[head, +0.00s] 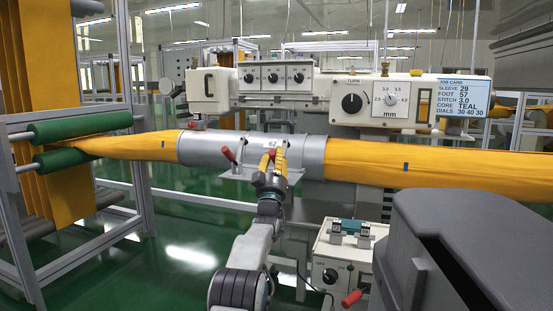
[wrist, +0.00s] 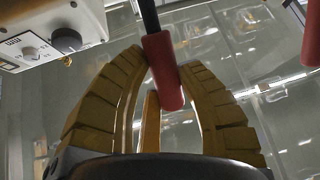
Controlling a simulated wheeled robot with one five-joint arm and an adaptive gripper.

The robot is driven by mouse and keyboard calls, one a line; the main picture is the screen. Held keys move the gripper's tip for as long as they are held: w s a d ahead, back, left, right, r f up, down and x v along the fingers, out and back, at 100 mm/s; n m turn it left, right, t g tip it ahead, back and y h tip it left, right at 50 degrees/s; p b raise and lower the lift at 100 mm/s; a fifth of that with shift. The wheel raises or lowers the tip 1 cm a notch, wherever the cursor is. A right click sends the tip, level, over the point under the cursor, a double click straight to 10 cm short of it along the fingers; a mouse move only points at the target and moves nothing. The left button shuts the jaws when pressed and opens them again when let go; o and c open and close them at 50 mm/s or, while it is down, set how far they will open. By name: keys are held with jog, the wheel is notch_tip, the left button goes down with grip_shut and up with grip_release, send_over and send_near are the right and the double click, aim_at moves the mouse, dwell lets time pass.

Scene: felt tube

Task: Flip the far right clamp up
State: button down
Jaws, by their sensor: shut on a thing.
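The grey clamp sleeve (head: 190,150) surrounds the yellow felt tube (head: 400,163) and bears a tag reading 62. The left clamp's red handle (head: 228,154) shows on a small bracket at the sleeve's front. My gripper (head: 270,158) is at the right clamp, covering most of it in the head view. In the wrist view, my yellow fingers are shut on a red handle (wrist: 163,75) with a dark rod above. Another red handle (wrist: 312,38) shows at the right edge there. The clamp's exact angle is hard to tell.
A machine head with dials (head: 351,103) and a job card (head: 462,97) stands behind the tube. Green rollers (head: 62,158) are at left. Floor left of my arm is clear.

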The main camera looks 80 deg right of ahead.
jog(key=c, duration=0.8)
grip_release()
jog(key=shift+w, duration=0.1)
jog(key=shift+a+f, duration=0.1)
jog(key=shift+a, duration=0.05)
jog(key=v, duration=1.1)
jog(key=shift+a+f, duration=0.2)
jog(key=shift+a, duration=0.05)
jog(key=shift+t, duration=0.3)
